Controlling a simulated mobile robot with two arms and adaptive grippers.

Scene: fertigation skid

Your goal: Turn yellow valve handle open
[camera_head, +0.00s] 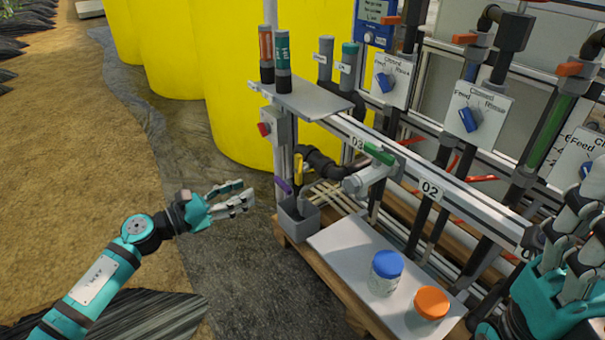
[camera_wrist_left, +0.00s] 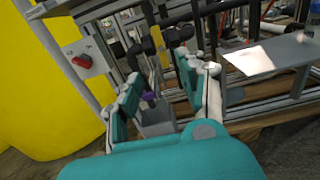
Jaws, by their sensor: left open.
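A small upright yellow handle (camera_head: 298,168) shows above a grey bin, beside black pipework. It also shows in the left wrist view (camera_wrist_left: 158,39), beyond and between my fingers; what it is fixed to is unclear. My left gripper (camera_head: 238,197) is open and empty, left of the yellow handle and apart from it. In the left wrist view its two fingers (camera_wrist_left: 162,88) point toward the bin and pipework. My right gripper (camera_head: 567,245) is at the right edge, in front of the rack, partly cut off; its opening is unclear.
The grey bin (camera_head: 298,222) has a purple-handled item (camera_head: 283,185) at it. A green-handled valve (camera_head: 378,153) sits to the right. A blue-lidded jar (camera_head: 385,272) and an orange-lidded jar (camera_head: 431,303) stand on a grey shelf (camera_head: 345,246). A red knob (camera_head: 264,129) is on the post.

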